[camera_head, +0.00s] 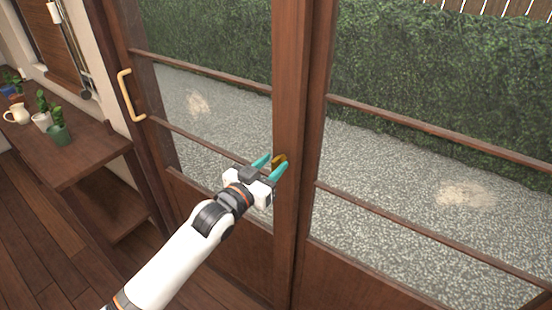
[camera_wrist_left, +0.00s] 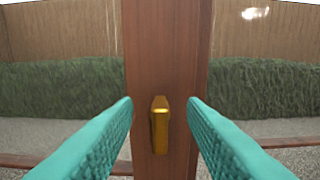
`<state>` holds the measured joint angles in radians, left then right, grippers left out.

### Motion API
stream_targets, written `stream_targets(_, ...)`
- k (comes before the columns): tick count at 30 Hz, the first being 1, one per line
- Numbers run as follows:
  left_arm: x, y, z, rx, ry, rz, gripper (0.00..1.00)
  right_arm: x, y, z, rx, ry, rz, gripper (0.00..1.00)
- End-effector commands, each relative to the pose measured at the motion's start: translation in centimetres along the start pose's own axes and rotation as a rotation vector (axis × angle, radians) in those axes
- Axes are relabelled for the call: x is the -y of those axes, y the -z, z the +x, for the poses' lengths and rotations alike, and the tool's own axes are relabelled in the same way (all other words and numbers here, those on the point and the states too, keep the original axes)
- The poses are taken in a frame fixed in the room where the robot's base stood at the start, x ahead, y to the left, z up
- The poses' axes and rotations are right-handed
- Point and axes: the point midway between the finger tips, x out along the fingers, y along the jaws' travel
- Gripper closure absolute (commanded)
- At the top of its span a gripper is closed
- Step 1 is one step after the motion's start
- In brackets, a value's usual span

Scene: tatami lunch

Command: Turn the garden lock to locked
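The garden lock (camera_head: 280,160) is a small brass piece on the wooden door stile where the glazed sliding doors meet. In the left wrist view the lock (camera_wrist_left: 159,125) stands upright on the stile, between my fingers. My left gripper (camera_head: 271,167) is open, with its teal fingers pointing at the stile, one on each side of the lock. In the left wrist view a clear gap shows between each finger and the lock, so they do not touch it. My right gripper is in neither view.
A brass pull handle (camera_head: 124,97) is on the left edge of the door. A wooden shelf (camera_head: 88,158) at the left holds a white pitcher (camera_head: 18,113) and potted cacti (camera_head: 58,133). Gravel and a hedge lie beyond the glass. The floor at lower left is clear.

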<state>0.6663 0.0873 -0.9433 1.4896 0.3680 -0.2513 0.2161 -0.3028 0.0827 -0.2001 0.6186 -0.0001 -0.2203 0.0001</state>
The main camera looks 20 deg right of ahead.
Motion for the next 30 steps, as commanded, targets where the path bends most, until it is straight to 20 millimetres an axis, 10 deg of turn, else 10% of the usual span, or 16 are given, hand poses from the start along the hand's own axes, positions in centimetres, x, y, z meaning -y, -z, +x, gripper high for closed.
stream_targets(17, 0.0, 0.0, 2.2, 0.0, 0.0, 0.0, 0.62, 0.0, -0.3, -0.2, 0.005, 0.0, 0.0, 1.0)
stream_targets(24, 0.0, 0.0, 2.2, 0.0, 0.0, 0.0, 1.0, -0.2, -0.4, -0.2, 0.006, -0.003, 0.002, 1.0)
stream_targets(30, 0.0, 0.1, 2.2, 0.0, 0.0, 0.007, 1.0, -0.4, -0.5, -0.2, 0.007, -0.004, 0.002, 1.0)
